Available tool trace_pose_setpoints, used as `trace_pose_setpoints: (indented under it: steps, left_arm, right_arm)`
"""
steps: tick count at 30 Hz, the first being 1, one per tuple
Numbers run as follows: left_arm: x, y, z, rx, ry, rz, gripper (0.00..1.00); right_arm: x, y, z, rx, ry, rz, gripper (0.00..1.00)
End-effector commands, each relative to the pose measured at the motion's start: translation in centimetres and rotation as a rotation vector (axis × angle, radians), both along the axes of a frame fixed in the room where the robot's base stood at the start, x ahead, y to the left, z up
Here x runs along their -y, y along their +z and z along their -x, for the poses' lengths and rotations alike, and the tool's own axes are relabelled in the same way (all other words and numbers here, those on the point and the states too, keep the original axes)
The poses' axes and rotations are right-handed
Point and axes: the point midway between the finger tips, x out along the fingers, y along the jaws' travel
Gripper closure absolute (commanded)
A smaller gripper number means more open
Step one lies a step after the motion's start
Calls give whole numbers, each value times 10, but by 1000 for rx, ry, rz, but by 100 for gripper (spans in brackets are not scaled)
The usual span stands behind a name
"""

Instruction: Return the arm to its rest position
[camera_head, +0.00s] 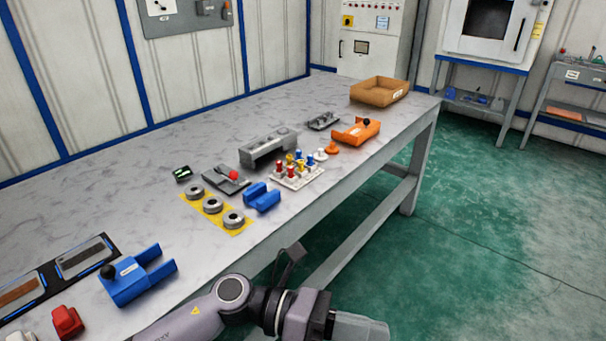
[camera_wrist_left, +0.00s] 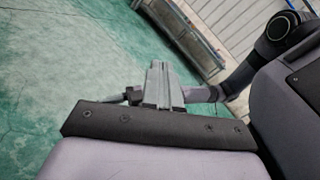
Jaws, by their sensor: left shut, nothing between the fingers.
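My left arm comes in along the bottom of the head view, in front of the table's near edge. My left gripper (camera_head: 362,327) is over the green floor, clear of the table and partly cut off by the frame's bottom edge. My right gripper is not in view.
The table (camera_head: 130,185) holds a blue part (camera_head: 137,275), a blue block (camera_head: 261,197), yellow strip with grey rings (camera_head: 212,205), grey bracket (camera_head: 268,147), pegs on a white plate (camera_head: 297,171), orange part (camera_head: 356,131) and tan tray (camera_head: 380,91). Floor (camera_head: 480,250) at right is clear.

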Motion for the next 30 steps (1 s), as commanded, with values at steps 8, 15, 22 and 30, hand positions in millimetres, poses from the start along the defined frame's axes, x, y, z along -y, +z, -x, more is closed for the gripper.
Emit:
trace_pose_setpoints:
  steps: [8,15,22,30]
  left_arm:
    - [-32,22,-43,-743,390,358,100]
    - [-109,-29,-76,-1403,700,643,100]
    - [-198,-121,-53,-2017,979,935,100]
    - [-272,-208,25,-2530,1231,1253,100]
  right_arm:
    - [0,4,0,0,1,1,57]
    - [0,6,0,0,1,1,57]
    - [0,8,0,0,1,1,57]
    - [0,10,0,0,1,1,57]
